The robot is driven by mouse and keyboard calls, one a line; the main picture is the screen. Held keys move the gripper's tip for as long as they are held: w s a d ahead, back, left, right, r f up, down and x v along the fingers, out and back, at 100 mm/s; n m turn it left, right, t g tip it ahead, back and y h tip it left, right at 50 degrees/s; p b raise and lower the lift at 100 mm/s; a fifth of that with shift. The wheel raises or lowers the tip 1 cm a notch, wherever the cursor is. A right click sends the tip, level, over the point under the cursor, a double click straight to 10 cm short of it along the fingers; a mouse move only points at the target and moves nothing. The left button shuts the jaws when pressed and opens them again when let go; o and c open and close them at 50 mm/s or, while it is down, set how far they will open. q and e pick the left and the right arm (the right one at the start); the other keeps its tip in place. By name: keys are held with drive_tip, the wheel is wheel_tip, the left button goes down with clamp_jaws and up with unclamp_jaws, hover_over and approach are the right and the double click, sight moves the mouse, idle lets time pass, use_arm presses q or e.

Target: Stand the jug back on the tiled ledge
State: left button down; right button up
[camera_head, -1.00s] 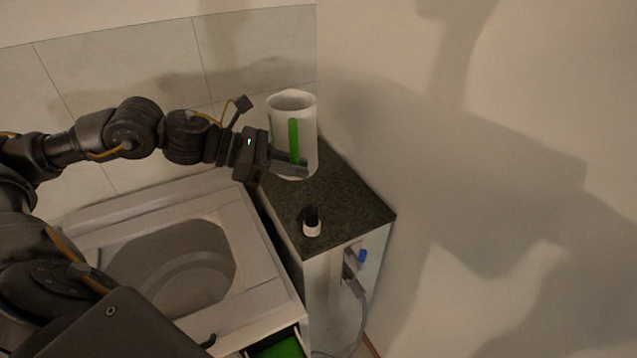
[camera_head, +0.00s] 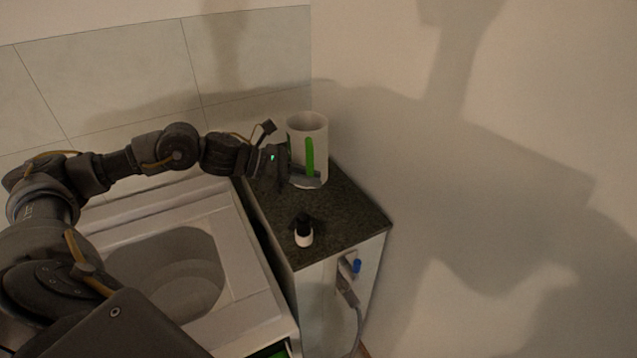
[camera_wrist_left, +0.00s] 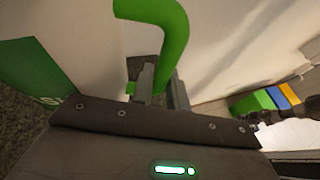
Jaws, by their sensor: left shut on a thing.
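The jug (camera_head: 294,135) is a white cylinder with an open top and a green handle (camera_head: 310,156). It is upright at the far end of a dark speckled counter top (camera_head: 345,215). I cannot tell whether its base touches the top. My left gripper (camera_head: 305,177) reaches in from the left and is shut on the jug's handle. In the left wrist view the green handle (camera_wrist_left: 170,32) runs down between the fingers. No separate tiled ledge is clear; large tiles cover the wall (camera_head: 100,90) behind. My right gripper is out of view.
A small black-and-white object (camera_head: 304,234) stands on the counter in front of the jug. A white unit with a round basin (camera_head: 165,275) is to the left. A plain wall (camera_head: 480,170) rises on the right. A socket with a plug and cable (camera_head: 348,280) is on the counter's front.

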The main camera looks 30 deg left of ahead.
use_arm(q)
drive_tip(key=w+f, duration=0.1)
drive_tip(key=w, duration=0.1)
drive_tip(key=w+f+p, duration=0.1)
drive_tip(key=f, duration=0.1)
drive_tip(key=w+f+p, duration=0.1)
drive_tip(key=w+f, duration=0.1)
drive_tip(key=shift+w+a+f, duration=0.1)
drive_tip(key=shift+w+a, duration=0.25)
drive_tip(key=shift+w+f, duration=0.2)
drive_tip(key=shift+f, duration=0.1)
drive_tip(key=f+p, duration=0.3)
drive_tip(key=shift+w, duration=0.2)
drive_tip(key=shift+a+f, duration=0.1)
drive_tip(key=shift+f, duration=0.25)
drive_tip(key=shift+f, duration=0.15)
drive_tip(key=c, duration=1.4)
unclamp_jaws()
drive_tip(key=shift+s, duration=0.1)
